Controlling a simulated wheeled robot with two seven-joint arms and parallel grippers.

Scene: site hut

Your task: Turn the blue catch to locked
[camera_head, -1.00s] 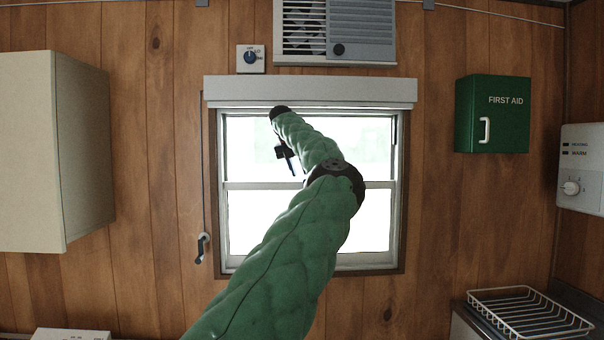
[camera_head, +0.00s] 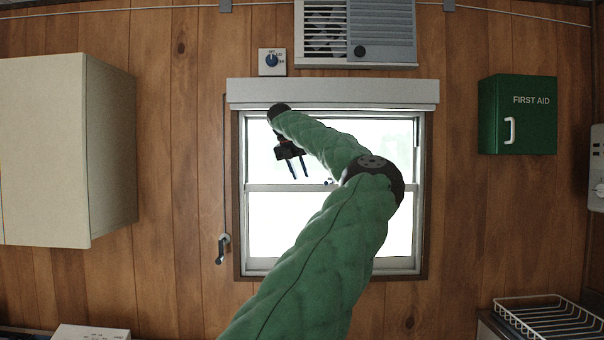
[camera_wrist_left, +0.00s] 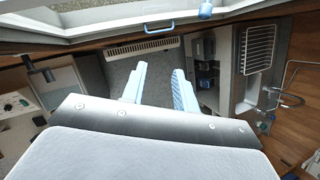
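The blue catch (camera_head: 328,181) shows as a small dark shape on the window's middle rail in the head view, partly behind my green arm. In the left wrist view a blue piece that looks like the catch (camera_wrist_left: 205,10) sits on the window frame at the top edge. Whether it is locked cannot be read. My left gripper (camera_head: 299,176) hangs in front of the upper pane, left of the catch and apart from it in the picture. Its two blue fingers (camera_wrist_left: 160,74) are spread with nothing between them. My right gripper is not in view.
The window blind box (camera_head: 333,92) and air conditioner (camera_head: 370,40) are above. A crank handle (camera_head: 222,248) hangs left of the window. A beige cabinet (camera_head: 112,150) stands out at left; a green first aid box (camera_head: 530,125) hangs at right. A wire rack (camera_head: 548,318) is at lower right.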

